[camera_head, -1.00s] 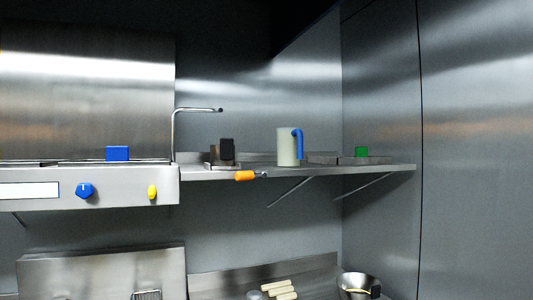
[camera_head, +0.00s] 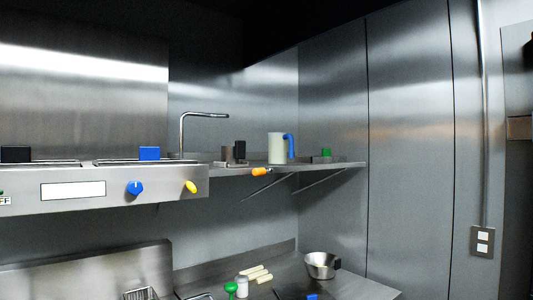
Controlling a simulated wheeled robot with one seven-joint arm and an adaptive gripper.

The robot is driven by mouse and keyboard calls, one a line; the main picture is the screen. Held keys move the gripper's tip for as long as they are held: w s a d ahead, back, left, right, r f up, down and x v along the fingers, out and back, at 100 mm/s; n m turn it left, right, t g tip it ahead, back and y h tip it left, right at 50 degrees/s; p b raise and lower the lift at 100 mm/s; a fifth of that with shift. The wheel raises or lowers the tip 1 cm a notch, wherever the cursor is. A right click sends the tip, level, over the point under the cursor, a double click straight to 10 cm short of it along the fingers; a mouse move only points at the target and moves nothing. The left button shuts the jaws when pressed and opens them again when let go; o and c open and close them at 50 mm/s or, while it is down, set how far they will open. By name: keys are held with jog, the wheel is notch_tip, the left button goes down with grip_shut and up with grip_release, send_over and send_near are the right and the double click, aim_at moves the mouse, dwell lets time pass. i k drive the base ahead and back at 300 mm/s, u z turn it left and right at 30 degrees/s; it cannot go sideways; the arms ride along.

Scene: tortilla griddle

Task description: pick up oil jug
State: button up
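The oil jug (camera_head: 275,149) looks to be the pale, whitish jug with a blue handle on its right side. It stands upright on the steel wall shelf (camera_head: 345,165), right of the griddle unit. My gripper is not in the head view, so its position and state are not shown.
On the shelf, a dark-handled container (camera_head: 238,152) stands left of the jug, an orange handle (camera_head: 261,171) juts over the front edge, and a green-topped item (camera_head: 326,153) is to the right. A bent pipe (camera_head: 183,130) rises left. Below is a counter with a steel bowl (camera_head: 320,265).

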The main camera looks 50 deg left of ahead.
aim_at(278, 142)
jog(key=u, duration=1.35)
